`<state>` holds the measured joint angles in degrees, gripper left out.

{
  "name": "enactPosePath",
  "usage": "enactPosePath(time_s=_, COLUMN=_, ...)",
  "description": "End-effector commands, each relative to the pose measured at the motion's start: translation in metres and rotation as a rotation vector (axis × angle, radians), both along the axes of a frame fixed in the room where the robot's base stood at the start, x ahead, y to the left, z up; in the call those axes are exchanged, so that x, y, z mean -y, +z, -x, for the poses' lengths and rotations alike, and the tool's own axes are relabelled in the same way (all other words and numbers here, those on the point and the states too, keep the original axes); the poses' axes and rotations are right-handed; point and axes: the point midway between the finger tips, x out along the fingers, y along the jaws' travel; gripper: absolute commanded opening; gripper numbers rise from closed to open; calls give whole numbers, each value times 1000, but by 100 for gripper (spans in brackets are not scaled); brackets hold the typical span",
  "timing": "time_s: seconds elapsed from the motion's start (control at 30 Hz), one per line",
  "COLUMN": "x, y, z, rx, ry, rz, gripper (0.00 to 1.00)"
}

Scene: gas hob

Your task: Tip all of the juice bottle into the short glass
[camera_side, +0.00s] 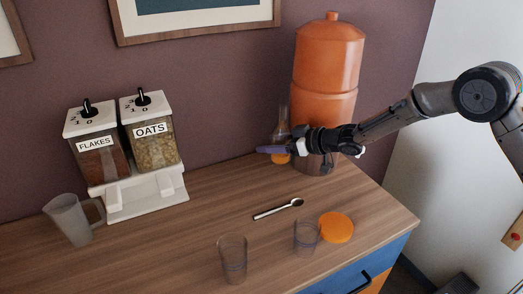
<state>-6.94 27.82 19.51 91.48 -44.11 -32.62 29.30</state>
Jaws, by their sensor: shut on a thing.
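The juice bottle (282,121) is a clear flask with a narrow neck and orange juice low inside. It is upright at the back of the counter, just left of the big orange vessel. My gripper (277,149) reaches in from the right and is shut on the bottle; its fingers hide part of the bottle's body. I cannot tell whether the bottle's base touches the counter. The short glass (306,238) stands upright near the front edge, in front of my gripper, and looks empty. A taller clear glass (232,260) stands to its left.
An orange disc (337,228) lies touching or close to the short glass's right. A spoon (278,209) lies mid-counter. The large orange vessel (327,75) stands behind my gripper. Flakes (97,150) and oats (152,138) dispensers and a grey mug (69,220) are left. The centre-left counter is clear.

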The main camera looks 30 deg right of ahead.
Motion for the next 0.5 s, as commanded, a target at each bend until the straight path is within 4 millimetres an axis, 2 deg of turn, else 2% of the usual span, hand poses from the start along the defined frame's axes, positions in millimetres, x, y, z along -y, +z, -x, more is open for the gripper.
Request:
enactPosePath(time_s=0.03, x=3, y=5, z=12, rx=-2, ry=-2, rz=-1, gripper=2)
enactPosePath(time_s=0.2, x=11, y=19, z=42, rx=0, ry=0, rz=0, gripper=2)
enactPosePath(time_s=0.5, x=18, y=30, z=68, rx=-2, ry=5, rz=0, gripper=2)
